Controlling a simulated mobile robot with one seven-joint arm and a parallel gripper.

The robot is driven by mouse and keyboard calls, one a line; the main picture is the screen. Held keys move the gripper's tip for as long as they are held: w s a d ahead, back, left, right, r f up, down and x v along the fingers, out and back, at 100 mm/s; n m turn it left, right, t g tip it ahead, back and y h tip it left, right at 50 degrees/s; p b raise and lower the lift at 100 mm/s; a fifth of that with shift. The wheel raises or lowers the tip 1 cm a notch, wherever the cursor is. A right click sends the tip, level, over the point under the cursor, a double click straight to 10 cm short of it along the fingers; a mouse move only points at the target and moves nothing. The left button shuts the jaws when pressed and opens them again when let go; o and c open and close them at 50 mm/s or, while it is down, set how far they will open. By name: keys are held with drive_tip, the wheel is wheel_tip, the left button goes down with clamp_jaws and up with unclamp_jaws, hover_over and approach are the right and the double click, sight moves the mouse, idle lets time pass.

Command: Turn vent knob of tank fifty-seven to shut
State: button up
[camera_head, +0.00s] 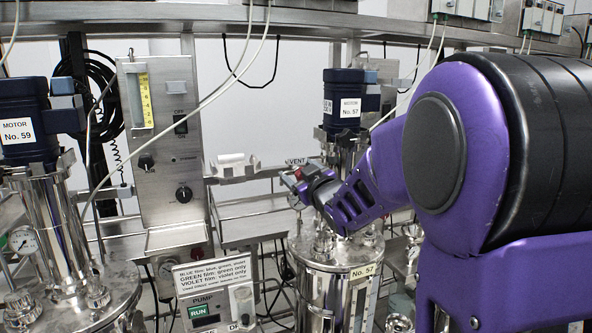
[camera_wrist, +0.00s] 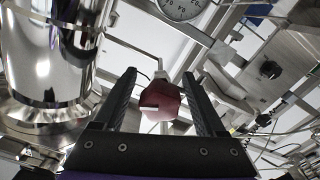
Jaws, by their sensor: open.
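Tank fifty-seven (camera_head: 318,285) is a shiny steel vessel with a "No. 57" plate, under a dark blue motor (camera_head: 343,105) marked No. 57. A "VENT" label (camera_head: 298,161) shows just above my gripper (camera_head: 291,178). In the wrist view, a dark red faceted vent knob (camera_wrist: 165,98) with a pale mark on its face sits between the two fingers of my gripper (camera_wrist: 160,74). The fingers are open, one on each side, with gaps visible between them and the knob. In the head view my gripper mostly hides the knob. I cannot tell its set position.
A steel control panel (camera_head: 162,150) with black knobs stands left of the tank. Tank 59's motor (camera_head: 28,120) is at far left. A pump box (camera_head: 215,300) stands in front. In the wrist view a round gauge (camera_wrist: 180,5) and pipes are close beyond the knob.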

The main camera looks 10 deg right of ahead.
clamp_jaws()
drive_tip(key=shift+m, duration=0.4)
drive_tip(key=m, duration=0.4)
drive_tip(key=shift+r+m+p, duration=0.15)
drive_tip(key=shift+m+p, duration=0.15)
drive_tip(key=shift+p, duration=0.05)
drive_tip(key=m+p, duration=0.1)
drive_tip(key=m, duration=0.4)
drive_tip(key=shift+p, duration=0.35)
drive_tip(key=m+p, duration=0.2)
drive_tip(key=m, duration=0.4)
drive_tip(key=shift+d+m+p, duration=0.1)
drive_tip(key=shift+m+p, duration=0.25)
drive_tip(key=shift+m, duration=0.05)
drive_tip(key=m+p, duration=0.2)
drive_tip(key=m, duration=0.3)
drive_tip(key=shift+m, duration=0.4)
